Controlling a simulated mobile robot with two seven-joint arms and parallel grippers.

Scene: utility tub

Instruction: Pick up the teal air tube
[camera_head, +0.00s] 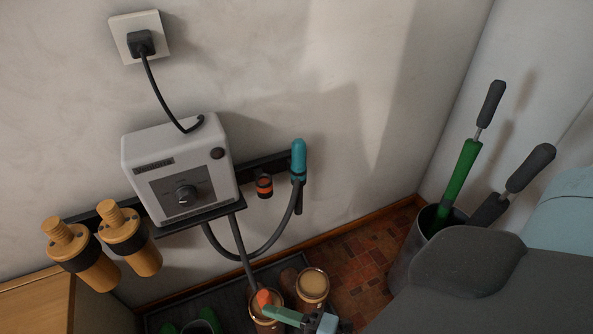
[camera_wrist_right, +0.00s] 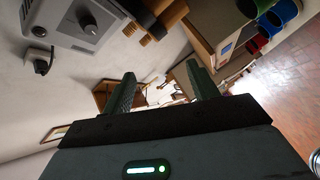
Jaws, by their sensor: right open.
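The teal air tube (camera_head: 298,160) hangs upright at the right end of a dark wall rail. A dark hose curves from its lower end down and left beneath the white control box (camera_head: 180,165). My right gripper (camera_wrist_right: 161,72) is open in the right wrist view, its two green fingers apart with nothing between them. The tube does not show in that view. My left gripper is in neither view.
An orange-ringed holder (camera_head: 264,186) sits on the rail left of the tube. Two orange canisters (camera_head: 129,240) hang further left. A bin (camera_head: 407,258) with long-handled tools stands at right. Open cans (camera_head: 313,286) stand below. The wall above the tube is clear.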

